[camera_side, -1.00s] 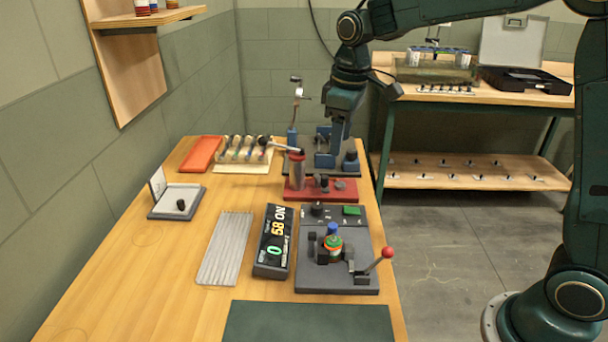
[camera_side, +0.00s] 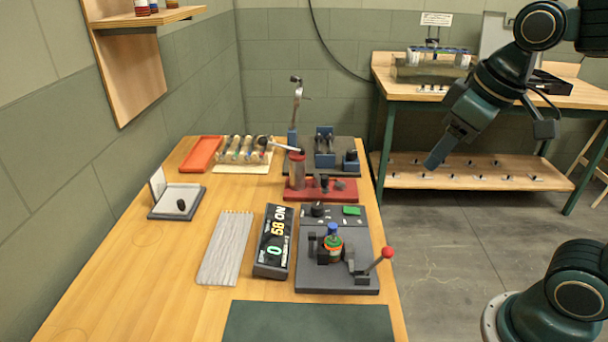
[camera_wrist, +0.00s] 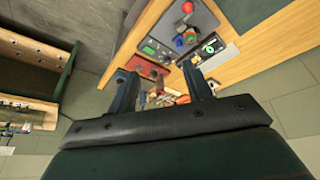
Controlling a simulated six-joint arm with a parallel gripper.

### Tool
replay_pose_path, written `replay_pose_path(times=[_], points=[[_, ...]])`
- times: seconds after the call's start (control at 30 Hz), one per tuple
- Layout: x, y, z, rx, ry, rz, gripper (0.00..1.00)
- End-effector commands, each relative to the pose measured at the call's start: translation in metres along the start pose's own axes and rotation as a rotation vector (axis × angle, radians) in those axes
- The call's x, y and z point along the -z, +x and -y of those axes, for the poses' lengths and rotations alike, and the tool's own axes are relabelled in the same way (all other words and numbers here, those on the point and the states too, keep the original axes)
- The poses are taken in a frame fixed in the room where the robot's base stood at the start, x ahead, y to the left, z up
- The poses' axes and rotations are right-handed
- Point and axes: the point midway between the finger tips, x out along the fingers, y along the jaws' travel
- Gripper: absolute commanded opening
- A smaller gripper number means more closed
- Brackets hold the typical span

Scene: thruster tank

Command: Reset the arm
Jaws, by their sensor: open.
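My gripper (camera_side: 436,160) hangs tilted in the air to the right of the near table, in front of the back bench. In the wrist view my gripper (camera_wrist: 160,92) shows two fingers well apart with nothing between them. It touches none of the table's things. The grey fixture with the red-knobbed lever (camera_side: 340,270) stands on the near table, with a blue-topped, green and orange part (camera_side: 333,243) in it. The wrist view shows this fixture (camera_wrist: 195,20) beyond the fingers.
The wooden table (camera_side: 150,285) also carries a display box (camera_side: 273,242), a ribbed grey plate (camera_side: 224,248), a red stand (camera_side: 330,190), an orange tray (camera_side: 201,154) and a small grey tray (camera_side: 178,203). The back bench (camera_side: 480,94) stands behind my gripper. Open floor lies between.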

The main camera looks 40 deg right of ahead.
Motion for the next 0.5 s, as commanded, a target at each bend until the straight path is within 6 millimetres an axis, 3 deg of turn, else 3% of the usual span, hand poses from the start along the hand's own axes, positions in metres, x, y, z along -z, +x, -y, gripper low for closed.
replay_pose_path(times=[0.2,0.5], points=[[-0.04,-0.004,0.003,-0.007,0.066,-0.062,0.5],[-0.064,-0.001,0.005,-0.009,0.11,-0.101,0.5]])
